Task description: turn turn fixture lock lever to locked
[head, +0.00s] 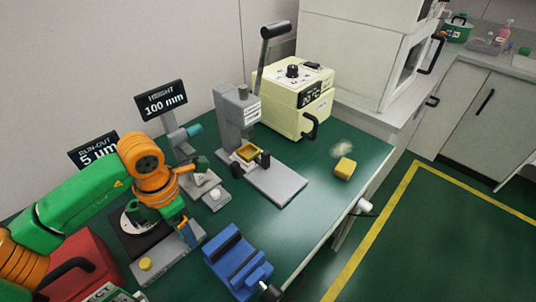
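I cannot make out for certain which part is the fixture lock lever. A grey plate fixture (160,268) with a yellow knob (146,263) lies on the green bench, beside a dark base bearing a round white dial. My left arm, green and orange, reaches in from the left and covers part of this fixture. My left gripper (186,230) points down just over the fixture's right part. Its fingers are small and partly hidden, so I cannot tell open from shut or whether it touches anything. My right gripper is not in view.
A blue vise (238,262) stands right of the fixture. A yellow block (344,168) lies near the bench's right edge.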

